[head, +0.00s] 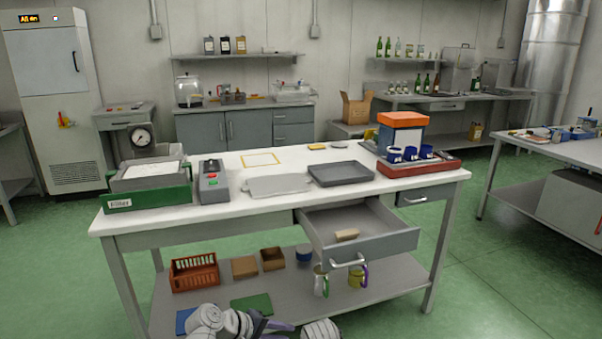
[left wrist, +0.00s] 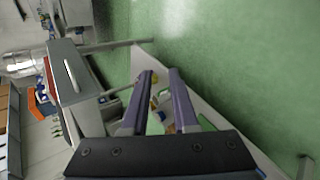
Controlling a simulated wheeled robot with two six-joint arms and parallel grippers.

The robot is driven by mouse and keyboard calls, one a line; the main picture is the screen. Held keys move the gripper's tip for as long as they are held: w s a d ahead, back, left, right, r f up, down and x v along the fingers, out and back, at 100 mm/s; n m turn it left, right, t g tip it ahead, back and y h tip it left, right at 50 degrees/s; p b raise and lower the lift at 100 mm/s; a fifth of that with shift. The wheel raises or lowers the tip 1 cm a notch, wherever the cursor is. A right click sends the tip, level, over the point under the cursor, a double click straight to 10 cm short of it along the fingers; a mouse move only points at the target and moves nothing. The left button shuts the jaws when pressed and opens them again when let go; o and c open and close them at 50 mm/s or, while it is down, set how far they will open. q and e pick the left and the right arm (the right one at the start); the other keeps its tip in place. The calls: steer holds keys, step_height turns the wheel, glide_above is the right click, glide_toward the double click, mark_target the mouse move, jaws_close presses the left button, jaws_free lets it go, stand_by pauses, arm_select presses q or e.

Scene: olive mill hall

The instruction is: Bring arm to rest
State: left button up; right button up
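My left gripper (head: 275,326) is low at the bottom of the head view, in front of the table's lower shelf, partly cut off by the frame edge. In the left wrist view its two fingers (left wrist: 160,72) stand apart with a gap between them, and nothing is held in it. Part of my other arm shows at the bottom edge of the head view, but its gripper is not visible. The drawer (head: 372,246) of the white-topped table (head: 225,225) is pulled open, with a small tan block (head: 346,235) inside.
The tabletop bears a green-fronted box (head: 148,198), a grey device (head: 213,182), a dark tray (head: 341,173) and a red tray (head: 420,168) with blue cups. The lower shelf holds an orange crate (head: 194,272) and mugs (head: 320,281). Green floor lies free around the table.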

arm_select(q)
steer(key=s+a+f+m+g+y, duration=0.2)
steer(key=s+a+f+m+y, duration=0.15)
steer(key=a, duration=0.25)
steer(key=s+a+f+m+g+y, duration=0.3)
steer(key=a+f+m+y, duration=0.1)
steer(key=a+m+y, duration=0.15)
steer(key=s+d+r+m+p, duration=0.1)
steer(key=s+d+r+p, duration=0.1)
steer(key=r+p, duration=0.6)
steer(key=s+d+r+p, duration=0.2)
steer(key=d+r+p, duration=0.2)
steer(key=r+p, duration=0.4)
steer(key=s+d+r+m+p, duration=0.1)
steer(key=d+r+p, duration=0.3)
steer(key=r+p, duration=0.4)
steer(key=shift+s+r+m+g+y+p, duration=0.3)
steer(key=shift+s+r+y+p, duration=0.15)
steer(key=shift+p, duration=0.25)
